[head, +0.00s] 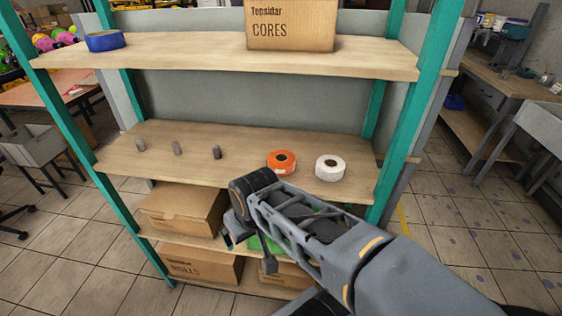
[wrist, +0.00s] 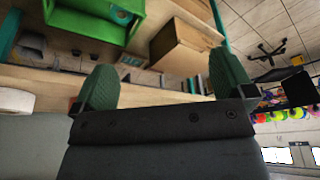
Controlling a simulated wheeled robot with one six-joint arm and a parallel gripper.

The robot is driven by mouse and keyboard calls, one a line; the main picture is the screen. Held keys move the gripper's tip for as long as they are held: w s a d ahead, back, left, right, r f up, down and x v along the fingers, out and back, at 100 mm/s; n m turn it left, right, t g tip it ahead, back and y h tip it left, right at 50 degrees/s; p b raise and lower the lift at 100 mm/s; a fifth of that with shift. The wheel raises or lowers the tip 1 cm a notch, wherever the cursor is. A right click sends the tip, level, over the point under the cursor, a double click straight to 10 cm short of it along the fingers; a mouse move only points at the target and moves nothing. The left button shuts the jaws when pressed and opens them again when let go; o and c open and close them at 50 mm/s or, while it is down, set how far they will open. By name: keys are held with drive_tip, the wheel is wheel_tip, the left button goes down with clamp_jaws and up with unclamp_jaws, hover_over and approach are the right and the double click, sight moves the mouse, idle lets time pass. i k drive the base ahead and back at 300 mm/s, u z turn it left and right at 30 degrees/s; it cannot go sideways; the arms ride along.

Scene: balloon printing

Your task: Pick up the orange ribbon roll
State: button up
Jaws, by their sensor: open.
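The orange ribbon roll (head: 282,171) lies flat on the middle shelf (head: 235,150), right of its centre, in the head view. A white roll (head: 329,174) lies just right of it, apart. My gripper shows its two green fingers spread wide in the wrist view (wrist: 164,84), with nothing between them. In the head view my arm reaches in from the lower right and ends in front of the shelf, below and left of the orange roll. The fingers are mostly hidden there. I cannot make out the orange roll in the wrist view.
The upper shelf (head: 240,60) holds a blue roll (head: 105,42) and a cardboard box (head: 290,27). Below are cardboard boxes (head: 184,212) and a green crate (wrist: 90,22). Teal posts (head: 405,115) frame the rack.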

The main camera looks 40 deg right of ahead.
sight(283, 163)
drive_tip(key=u, duration=1.6)
drive_tip(key=i, duration=1.15)
drive_tip(key=z, duration=2.8)
